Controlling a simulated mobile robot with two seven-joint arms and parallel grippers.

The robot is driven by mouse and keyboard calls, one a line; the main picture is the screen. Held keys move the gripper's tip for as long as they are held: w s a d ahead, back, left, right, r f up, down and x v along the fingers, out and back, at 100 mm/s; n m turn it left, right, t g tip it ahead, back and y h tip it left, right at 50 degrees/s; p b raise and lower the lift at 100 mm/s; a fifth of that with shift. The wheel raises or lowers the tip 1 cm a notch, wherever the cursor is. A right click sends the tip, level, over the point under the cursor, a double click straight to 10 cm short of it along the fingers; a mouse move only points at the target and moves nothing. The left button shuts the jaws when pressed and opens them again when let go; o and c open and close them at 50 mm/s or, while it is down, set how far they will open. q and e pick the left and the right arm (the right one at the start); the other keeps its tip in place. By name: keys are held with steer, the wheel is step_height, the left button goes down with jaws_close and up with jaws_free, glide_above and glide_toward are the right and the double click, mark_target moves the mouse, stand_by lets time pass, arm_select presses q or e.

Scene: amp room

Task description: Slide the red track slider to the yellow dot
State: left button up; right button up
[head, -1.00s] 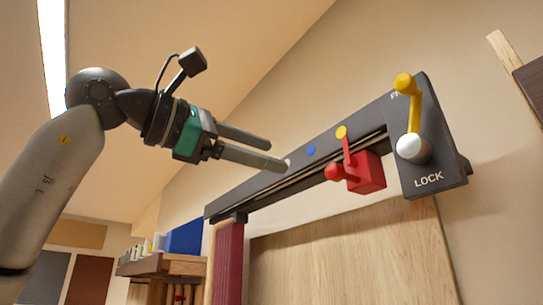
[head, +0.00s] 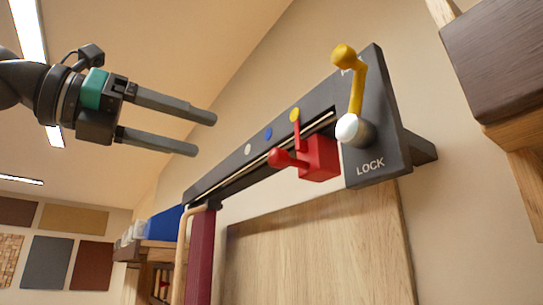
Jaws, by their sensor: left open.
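The red track slider (head: 319,158) sits on the dark wall-mounted track (head: 235,179), towards its right end. Its round red knob (head: 279,158) sticks out to the left. Its thin red pointer (head: 300,134) rises to the yellow dot (head: 294,114), and its top appears in line with the dot. A blue dot (head: 268,133) and a white dot (head: 248,149) lie further left along the track. My left gripper (head: 204,135) is open and empty, left of the slider and apart from it. My right gripper is out of view.
A yellow lever (head: 356,88) with a white hub stands on the dark LOCK plate (head: 372,168) right of the slider. A wooden panel (head: 310,250) is below the track. A dark wooden piece (head: 500,60) juts in at the upper right. Shelves with a blue item (head: 163,224) are lower left.

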mark_target(270, 155)
arm_select(q)
steer(key=p+x, duration=0.3)
steer(key=x, duration=1)
steer(key=shift+w+d+p, duration=0.25)
steer(key=shift+p, duration=0.1)
steer(key=shift+w+d, duration=0.4)
steer(key=shift+d, duration=0.15)
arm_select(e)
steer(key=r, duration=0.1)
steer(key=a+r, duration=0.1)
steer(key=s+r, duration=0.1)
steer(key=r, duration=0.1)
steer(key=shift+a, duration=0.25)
arm_select(q)
steer(key=shift+c, duration=0.2)
jaws_close()
